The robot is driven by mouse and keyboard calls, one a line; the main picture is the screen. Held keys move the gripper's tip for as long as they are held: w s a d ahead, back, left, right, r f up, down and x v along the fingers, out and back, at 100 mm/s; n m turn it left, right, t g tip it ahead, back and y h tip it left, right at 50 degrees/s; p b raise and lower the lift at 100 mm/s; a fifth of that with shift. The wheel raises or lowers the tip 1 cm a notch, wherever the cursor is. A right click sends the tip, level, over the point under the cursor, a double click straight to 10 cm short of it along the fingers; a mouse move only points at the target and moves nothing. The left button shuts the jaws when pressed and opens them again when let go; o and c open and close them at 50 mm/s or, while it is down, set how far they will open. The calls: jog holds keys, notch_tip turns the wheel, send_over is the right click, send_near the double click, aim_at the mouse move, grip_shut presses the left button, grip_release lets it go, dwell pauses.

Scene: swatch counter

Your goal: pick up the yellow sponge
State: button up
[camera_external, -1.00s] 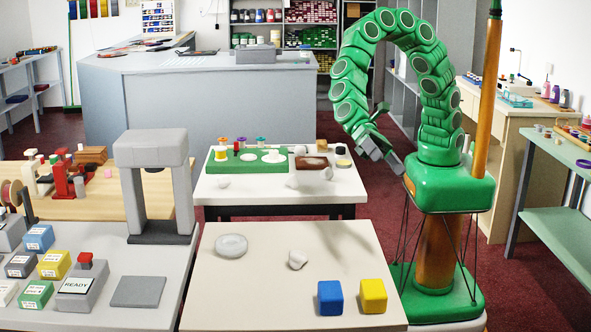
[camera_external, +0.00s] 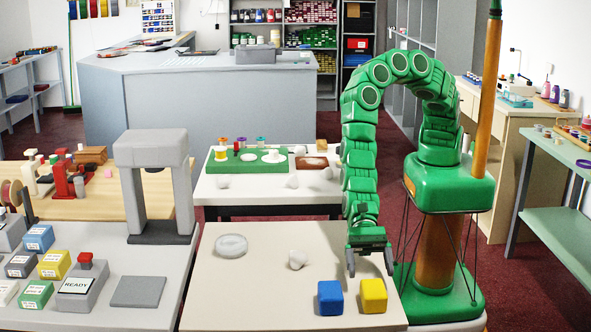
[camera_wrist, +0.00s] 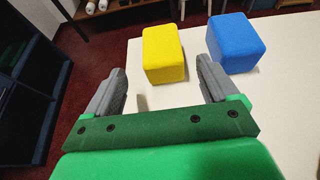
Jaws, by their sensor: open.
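The yellow sponge (camera_external: 373,296) is a block on the right front part of the pale table (camera_external: 260,285). A blue block (camera_external: 330,298) stands just left of it with a small gap. My gripper (camera_external: 371,268) is open and empty, above and a little behind the yellow sponge, pointing down. In the wrist view, the yellow sponge (camera_wrist: 164,54) lies ahead of my gripper (camera_wrist: 160,84), roughly in line with the space between the two grey fingers. The blue block (camera_wrist: 235,43) is to the right, beyond the right finger. Nothing touches the fingers.
A grey round dish (camera_external: 231,245) and a small white object (camera_external: 297,259) lie on the same table, away from the sponge. A second table behind holds a green board (camera_external: 248,167). The table's right edge is close to the sponge.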

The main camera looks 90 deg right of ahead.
aim_at(376, 310)
jog(key=shift+w+a+f, duration=0.1)
jog(key=shift+a+f, duration=0.35)
jog(key=shift+a, duration=0.15)
jog(key=shift+x, duration=3.25)
jog(key=c, duration=1)
jog(key=shift+c, duration=0.2)
jog(key=shift+r, duration=0.15)
